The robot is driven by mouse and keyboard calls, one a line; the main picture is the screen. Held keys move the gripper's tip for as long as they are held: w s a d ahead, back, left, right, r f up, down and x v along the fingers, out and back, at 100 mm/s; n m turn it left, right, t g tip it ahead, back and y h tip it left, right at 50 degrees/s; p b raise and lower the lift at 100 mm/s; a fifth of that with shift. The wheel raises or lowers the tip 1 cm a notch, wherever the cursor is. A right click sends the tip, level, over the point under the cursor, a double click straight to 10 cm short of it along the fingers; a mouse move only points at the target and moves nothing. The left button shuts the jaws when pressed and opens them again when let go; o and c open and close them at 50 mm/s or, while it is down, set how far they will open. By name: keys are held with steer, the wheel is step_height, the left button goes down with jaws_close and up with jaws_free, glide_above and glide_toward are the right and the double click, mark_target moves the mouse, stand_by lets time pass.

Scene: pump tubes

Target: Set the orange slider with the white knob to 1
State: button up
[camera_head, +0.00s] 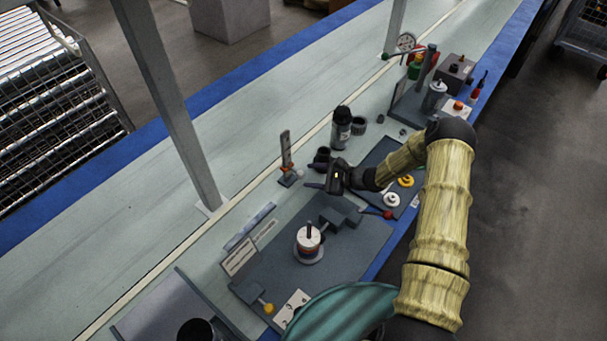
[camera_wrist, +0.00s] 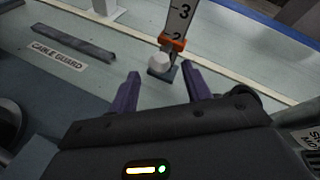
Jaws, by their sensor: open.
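The orange slider (camera_wrist: 174,44) sits low on an upright white scale post (camera_wrist: 184,14), partly over the numeral 2, with the 3 visible above it. Its round white knob (camera_wrist: 159,62) faces my gripper. In the head view the post (camera_head: 286,147) stands on a small grey base, with the slider (camera_head: 287,168) near its lower part. My gripper (camera_wrist: 160,74) is open, its purple fingers on either side of the knob in the picture, and nothing is between them. Contact with the knob cannot be seen. In the head view my gripper (camera_head: 314,186) is just right of the post. Any 1 mark is hidden.
A black cup (camera_head: 321,158) and a dark bottle (camera_head: 341,128) stand behind my gripper. A red-and-white cylinder (camera_head: 309,238) sits on the dark board in front. A "CABLE GUARD" label (camera_wrist: 58,62) and grey bar (camera_wrist: 75,43) lie left of the post.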

steer(key=shift+x, duration=1.7)
steer(key=shift+c, duration=0.5)
jaws_close()
step_height(320, 180, down, 4)
steer(key=b, duration=0.2)
steer(key=shift+b, duration=0.4)
steer(key=shift+r, duration=0.1)
steer(key=shift+o, duration=0.5)
jaws_free()
